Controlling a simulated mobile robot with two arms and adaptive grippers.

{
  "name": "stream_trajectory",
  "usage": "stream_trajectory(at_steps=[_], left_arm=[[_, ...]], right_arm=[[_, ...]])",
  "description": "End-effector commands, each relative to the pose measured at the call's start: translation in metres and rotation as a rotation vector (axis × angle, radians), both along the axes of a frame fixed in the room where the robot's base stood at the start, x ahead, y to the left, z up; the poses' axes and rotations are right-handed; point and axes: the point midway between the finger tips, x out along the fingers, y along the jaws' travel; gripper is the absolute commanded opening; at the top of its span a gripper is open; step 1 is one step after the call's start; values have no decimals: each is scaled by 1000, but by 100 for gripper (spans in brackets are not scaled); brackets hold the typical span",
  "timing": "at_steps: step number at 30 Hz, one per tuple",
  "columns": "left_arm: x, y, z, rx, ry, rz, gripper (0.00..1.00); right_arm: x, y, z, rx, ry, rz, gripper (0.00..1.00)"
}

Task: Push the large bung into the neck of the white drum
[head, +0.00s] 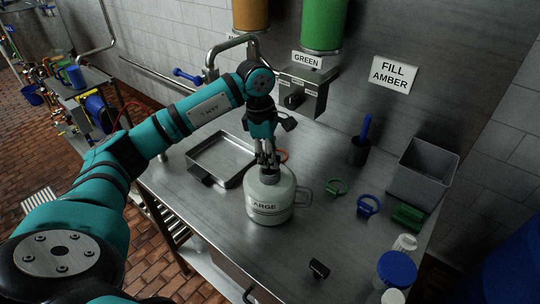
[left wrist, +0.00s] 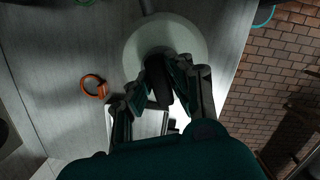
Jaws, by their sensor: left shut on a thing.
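The white drum (head: 270,204), with a label partly reading "ARGE", stands upright on the steel bench. Its side handle points to the right. My left gripper (head: 268,163) points down directly over the drum's neck. It is shut on the large bung, a dark plug (left wrist: 158,82) that shows between the fingers in the left wrist view. The drum's pale round top (left wrist: 190,38) lies beneath it. The bung's lower end is at the neck, but the fingers hide how far it is seated. My right gripper is not in view.
A shallow steel tray (head: 221,158) lies left of the drum. An orange ring (left wrist: 94,86) is close by. Green and blue rings (head: 368,204), a grey bin (head: 417,172) and a small black item (head: 318,269) are to the right. The front of the bench is mostly clear.

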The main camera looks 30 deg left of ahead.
Motion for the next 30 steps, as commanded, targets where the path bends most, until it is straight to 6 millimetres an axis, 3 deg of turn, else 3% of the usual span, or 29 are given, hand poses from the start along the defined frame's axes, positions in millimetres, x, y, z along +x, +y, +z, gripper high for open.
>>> stream_trajectory(at_steps=[30], left_arm=[[0,0,-19,0,0,0,0]], right_arm=[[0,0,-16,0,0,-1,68]])
